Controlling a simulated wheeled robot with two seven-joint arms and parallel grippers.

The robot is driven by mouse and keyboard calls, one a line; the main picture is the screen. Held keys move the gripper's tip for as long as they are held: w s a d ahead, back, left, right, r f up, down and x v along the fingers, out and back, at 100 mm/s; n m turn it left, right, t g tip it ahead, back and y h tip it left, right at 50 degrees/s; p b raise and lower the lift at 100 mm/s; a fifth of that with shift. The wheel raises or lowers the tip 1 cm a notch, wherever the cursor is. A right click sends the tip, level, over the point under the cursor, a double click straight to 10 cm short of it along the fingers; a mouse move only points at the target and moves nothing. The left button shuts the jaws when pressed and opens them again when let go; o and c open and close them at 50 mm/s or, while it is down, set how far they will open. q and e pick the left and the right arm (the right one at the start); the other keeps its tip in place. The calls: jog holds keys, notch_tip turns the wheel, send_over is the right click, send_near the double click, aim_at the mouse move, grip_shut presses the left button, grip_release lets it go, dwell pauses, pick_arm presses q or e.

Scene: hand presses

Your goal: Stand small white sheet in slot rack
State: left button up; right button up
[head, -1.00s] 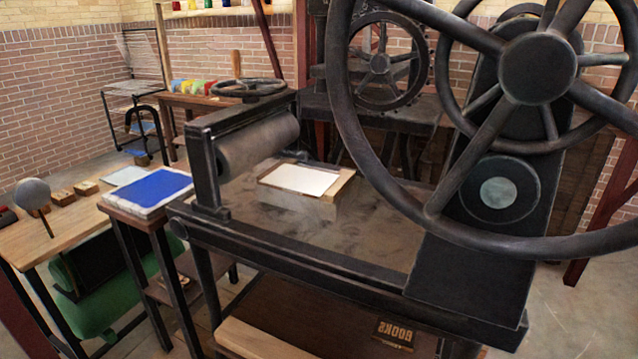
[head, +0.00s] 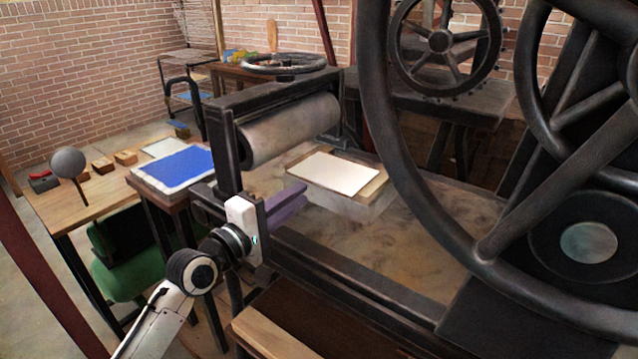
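A white sheet (head: 340,172) lies flat on a low wooden-edged block on the bed of the press. A smaller-looking pale sheet (head: 163,147) lies on the wooden table at the left; I cannot tell for sure which one the task means. A dark shelf-like rack (head: 187,56) stands far back against the brick wall; I cannot make out slots in it. My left gripper (head: 296,201) has purple fingers and reaches over the near edge of the press, left of and nearer than the sheet, apart from it. Its finger gap is unclear. My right gripper is out of view.
The press roller (head: 290,130) stands left of the sheet block. A large dark handwheel (head: 440,225) blocks the right side. A blue slab (head: 175,170) sits on a stand by the table. A grey ball-topped tool (head: 68,162) and small blocks are on the table.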

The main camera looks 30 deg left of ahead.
pick_arm(q)
jog(key=w, duration=0.4)
jog(key=shift+w+d, duration=0.15)
jog(key=shift+w, duration=0.2)
jog(key=shift+w+d, duration=0.1)
jog(key=shift+w, duration=0.55)
grip_shut()
notch_tip(320, 180, up, 3)
jog(key=p, duration=0.4)
